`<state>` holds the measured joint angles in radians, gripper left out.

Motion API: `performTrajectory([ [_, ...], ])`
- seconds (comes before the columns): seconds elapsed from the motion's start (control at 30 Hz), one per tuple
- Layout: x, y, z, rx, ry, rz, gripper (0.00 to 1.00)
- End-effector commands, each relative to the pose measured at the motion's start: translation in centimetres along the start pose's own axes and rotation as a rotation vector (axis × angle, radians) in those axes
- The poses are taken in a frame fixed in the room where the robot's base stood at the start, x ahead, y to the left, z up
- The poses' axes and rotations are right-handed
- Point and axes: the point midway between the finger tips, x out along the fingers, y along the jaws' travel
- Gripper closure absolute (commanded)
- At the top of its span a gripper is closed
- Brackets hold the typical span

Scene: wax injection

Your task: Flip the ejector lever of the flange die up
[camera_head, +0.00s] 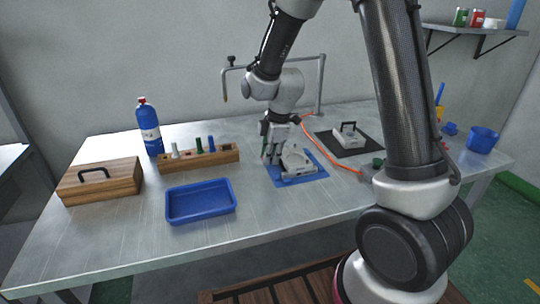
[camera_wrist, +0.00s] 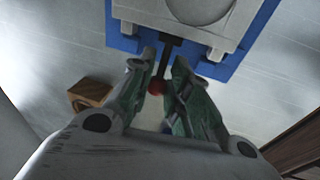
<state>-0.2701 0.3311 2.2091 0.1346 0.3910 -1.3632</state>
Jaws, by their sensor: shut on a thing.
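The flange die (camera_head: 298,160) is a light grey block on a blue mat (camera_head: 313,179) near the middle of the table. In the wrist view the die (camera_wrist: 190,25) fills the top, with a round shape on its upper face. Its ejector lever (camera_wrist: 168,50) is a dark rod with a red knob (camera_wrist: 157,87), sticking out from the die's near edge. My gripper (camera_head: 270,158) is at the die's left side. In the wrist view its fingers (camera_wrist: 165,68) are shut on the lever, one on each side, with the knob between them.
A second die (camera_head: 345,138) with a black handle sits on a dark mat to the right, near an orange hose (camera_head: 330,155). A blue tray (camera_head: 200,217), wooden rack (camera_head: 180,166), wooden box (camera_head: 100,190) and blue bottle (camera_head: 149,130) stand left. The front table strip is clear.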

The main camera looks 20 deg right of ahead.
Motion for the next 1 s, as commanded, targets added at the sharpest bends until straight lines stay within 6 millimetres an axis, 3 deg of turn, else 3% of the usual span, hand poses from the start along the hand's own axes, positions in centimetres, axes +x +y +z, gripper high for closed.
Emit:
performTrajectory([
  [0.1,0.0,0.0,0.0,0.000,0.000,0.000,1.00],
  [0.13,0.0,0.0,0.0,0.000,0.000,-0.001,0.78],
  [0.2,0.0,0.0,0.0,0.000,-0.001,-0.001,0.71],
  [0.57,-0.5,0.0,0.0,0.000,0.000,0.001,0.71],
  [0.67,-1.9,0.1,0.0,0.000,0.001,0.003,0.71],
  [1.0,-9.2,0.1,0.0,0.000,0.000,0.004,0.71],
])
